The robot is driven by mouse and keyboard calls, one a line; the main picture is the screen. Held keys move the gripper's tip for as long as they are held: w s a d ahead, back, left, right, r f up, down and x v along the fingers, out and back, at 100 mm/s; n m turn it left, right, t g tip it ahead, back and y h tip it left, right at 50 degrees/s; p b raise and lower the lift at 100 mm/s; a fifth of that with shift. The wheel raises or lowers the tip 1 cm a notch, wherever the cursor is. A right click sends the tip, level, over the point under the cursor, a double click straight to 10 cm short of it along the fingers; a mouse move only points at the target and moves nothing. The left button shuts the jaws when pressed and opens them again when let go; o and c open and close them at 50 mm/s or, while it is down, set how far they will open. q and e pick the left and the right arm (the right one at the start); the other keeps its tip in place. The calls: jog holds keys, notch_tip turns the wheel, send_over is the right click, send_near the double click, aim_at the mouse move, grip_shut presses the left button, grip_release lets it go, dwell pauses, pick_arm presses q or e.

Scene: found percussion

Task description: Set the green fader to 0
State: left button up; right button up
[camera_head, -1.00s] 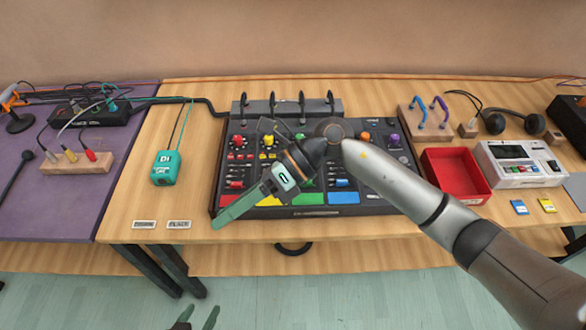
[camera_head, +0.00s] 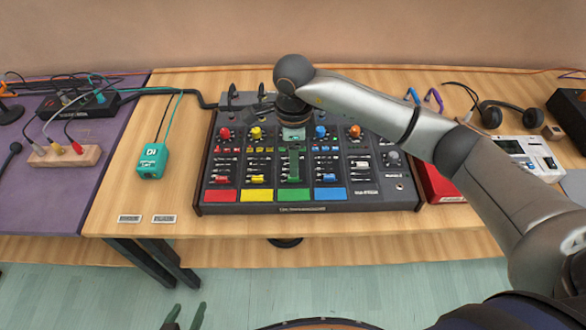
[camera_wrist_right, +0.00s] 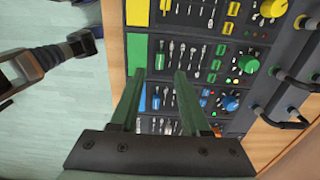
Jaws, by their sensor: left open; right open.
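The mixer (camera_head: 402,186) lies on the wooden table, with red, yellow, green and blue channels side by side. In the right wrist view the green fader cap (camera_wrist_right: 160,62) shows near the tips of my right gripper, roughly between the fingers. The green pad (camera_head: 293,195) is at the front end of its channel. My right gripper (camera_head: 293,180) is open and points down at the green channel, hiding most of its track in the head view; the right wrist view shows its parted fingers (camera_wrist_right: 160,72). Contact cannot be told. My left gripper (camera_head: 185,316) is open, low in front of the table.
The red fader (camera_head: 222,180), yellow fader (camera_head: 257,180) and blue fader (camera_head: 328,178) flank the green channel closely. Knobs stand behind. A teal box (camera_head: 152,160) is to the left, a red tray (camera_head: 440,186) to the right. The table left of the mixer is mostly clear.

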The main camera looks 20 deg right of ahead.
aim_at(293, 179)
notch_tip(293, 179, down, 5)
jog(key=shift+f, duration=0.1)
dwell(0.3)
grip_shut()
dwell(1.3)
